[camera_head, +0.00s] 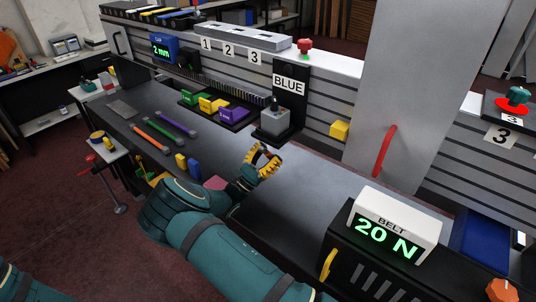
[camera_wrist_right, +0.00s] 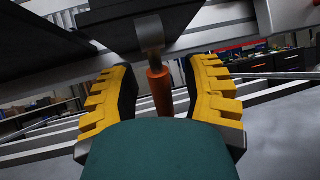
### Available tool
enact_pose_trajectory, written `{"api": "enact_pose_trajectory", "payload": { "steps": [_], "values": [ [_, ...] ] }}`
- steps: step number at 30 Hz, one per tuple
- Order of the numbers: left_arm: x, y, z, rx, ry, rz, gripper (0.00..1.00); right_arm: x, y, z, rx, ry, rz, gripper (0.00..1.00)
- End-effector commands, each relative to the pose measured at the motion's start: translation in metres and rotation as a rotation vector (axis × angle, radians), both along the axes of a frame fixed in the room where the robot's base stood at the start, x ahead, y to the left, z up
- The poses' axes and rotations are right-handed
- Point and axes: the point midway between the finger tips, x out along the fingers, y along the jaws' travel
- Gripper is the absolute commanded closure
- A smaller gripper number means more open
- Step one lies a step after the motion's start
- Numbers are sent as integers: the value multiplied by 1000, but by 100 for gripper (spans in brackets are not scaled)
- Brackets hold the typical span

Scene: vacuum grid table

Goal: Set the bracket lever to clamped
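My right gripper (camera_head: 262,162) is over the dark table, just in front of the black bracket (camera_head: 272,139) below the BLUE sign. In the right wrist view its yellow fingers (camera_wrist_right: 160,95) are spread apart. An orange lever handle (camera_wrist_right: 160,92) hangs between them from a grey metal piece (camera_wrist_right: 149,32) beneath a dark overhanging part. Gaps show on both sides of the handle, so the fingers do not grip it. I cannot make out this lever in the head view. A grey block (camera_head: 275,121) stands on the black bracket. My left gripper is outside the views.
Green, yellow and purple blocks (camera_head: 213,104) sit on a rack left of the bracket. Orange and purple bars (camera_head: 176,124) lie on the table. The BELT 20 N box (camera_head: 395,224) stands at the front right, and a red handle (camera_head: 384,151) is on the grey column.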

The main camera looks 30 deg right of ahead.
Motion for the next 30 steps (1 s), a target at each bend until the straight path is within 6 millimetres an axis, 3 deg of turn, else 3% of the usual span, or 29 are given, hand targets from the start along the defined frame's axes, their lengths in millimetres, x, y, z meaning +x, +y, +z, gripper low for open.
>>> {"api": "enact_pose_trajectory", "payload": {
  "steps": [11,24,30],
  "values": [
    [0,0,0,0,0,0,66,0,5,-3,0,1,1,51],
    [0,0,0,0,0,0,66,-8,55,-39,0,1,2,51],
    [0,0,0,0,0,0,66,-10,61,-43,-1,-1,-1,51]
  ]
}}
